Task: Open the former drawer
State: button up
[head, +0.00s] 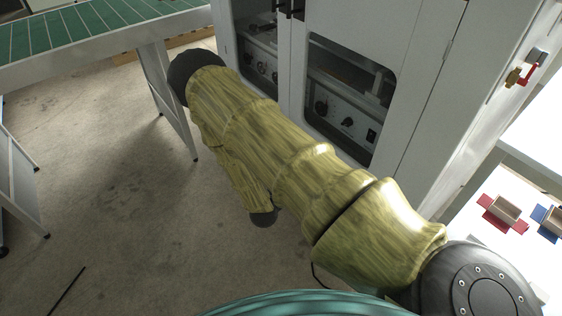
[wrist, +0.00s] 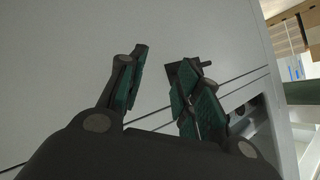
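The former is a light grey cabinet (head: 395,30) with dark windows. In the wrist view a flat grey panel (wrist: 215,35) of it fills most of the picture, crossed by a thin dark seam. I cannot tell for sure whether this panel is the drawer front. A small dark handle-like part (wrist: 205,64) sticks out beside the tip of the right finger; whether they touch is unclear. My gripper (wrist: 163,62) is open, its two fingers apart, with only panel visible between them. In the head view my arm hides the gripper and the panel in front of it.
A green conveyor (head: 75,30) on metal legs stands at the upper left, close to my wrist. Dark handles (head: 288,8) sit on the cabinet's upper doors. A white table (head: 490,235) with a red carton and a blue carton is at the right. The floor (head: 120,220) at left is mostly clear.

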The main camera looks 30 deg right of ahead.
jog(key=w+d+f+m+h+b, duration=0.25)
jog(key=w+m+h+b, duration=0.45)
jog(key=w+m+b, duration=0.45)
jog(key=shift+m, duration=0.85)
jog(key=x, duration=0.3)
jog(key=w+x, duration=0.1)
jog(key=x, duration=0.3)
jog(key=r+x, duration=0.1)
jog(key=x, duration=0.3)
jog(key=shift+w+a, duration=0.25)
jog(key=shift+w, duration=0.15)
grip_shut()
